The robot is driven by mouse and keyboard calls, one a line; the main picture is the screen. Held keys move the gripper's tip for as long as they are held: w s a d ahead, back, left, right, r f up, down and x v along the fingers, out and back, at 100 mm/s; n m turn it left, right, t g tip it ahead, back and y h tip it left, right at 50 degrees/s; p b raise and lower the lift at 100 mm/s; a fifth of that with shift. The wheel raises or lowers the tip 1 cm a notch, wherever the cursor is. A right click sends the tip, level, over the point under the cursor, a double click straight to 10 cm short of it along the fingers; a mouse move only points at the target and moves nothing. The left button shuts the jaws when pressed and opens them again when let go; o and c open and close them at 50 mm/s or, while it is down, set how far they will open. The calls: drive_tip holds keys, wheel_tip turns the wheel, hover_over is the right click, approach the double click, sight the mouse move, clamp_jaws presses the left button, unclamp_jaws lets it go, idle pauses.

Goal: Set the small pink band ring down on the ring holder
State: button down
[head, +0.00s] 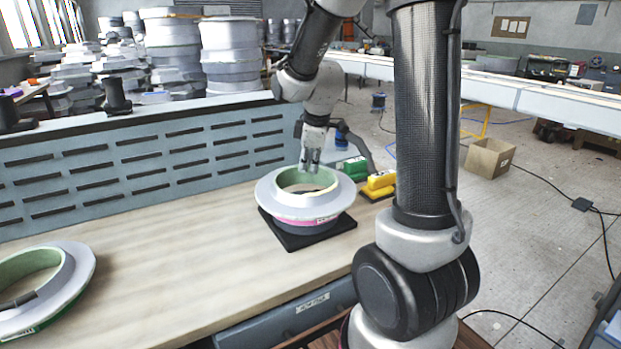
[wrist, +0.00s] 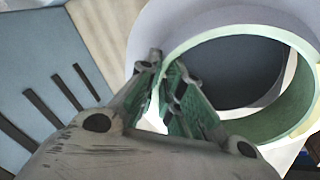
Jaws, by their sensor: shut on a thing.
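The small pink band ring (head: 276,203) is a grey-white flanged ring with a pale green inner wall and a pink band on its front. It sits level over the ring holder (head: 334,231), a black square base with a dark round body. I cannot tell whether it rests on the holder or hangs slightly above. My gripper (head: 310,168) is shut on the ring's far rim. In the wrist view, my gripper (wrist: 165,92) pinches the ring's green wall (wrist: 285,125), and a dark grey surface shows through the opening. The fingertips are partly hidden.
Another ring (head: 72,283) with a green band lies at the table's left front. Green (head: 352,168) and yellow (head: 379,181) blocks stand just behind the holder on the right. A slotted blue-grey panel (head: 140,165) runs along the back. The wooden tabletop (head: 175,250) between the rings is clear.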

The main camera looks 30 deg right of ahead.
wheel_tip(320, 180, down, 4)
drive_tip(key=shift+r, duration=0.25)
drive_tip(key=c, duration=1.6)
unclamp_jaws()
drive_tip(key=shift+o, duration=0.2)
drive_tip(key=shift+r, duration=0.1)
drive_tip(key=v, duration=1.1)
drive_tip(key=s+a+r+m, duration=0.1)
drive_tip(key=s+m, duration=0.4)
drive_tip(key=s, duration=0.5)
drive_tip(key=s+a+r+m, duration=0.1)
drive_tip(key=s+r+m, duration=0.1)
drive_tip(key=s+m, duration=0.4)
drive_tip(key=s, duration=0.5)
drive_tip(key=shift+a+r+t, duration=0.15)
drive_tip(key=shift+r+t, duration=0.05)
drive_tip(key=shift+t, duration=0.1)
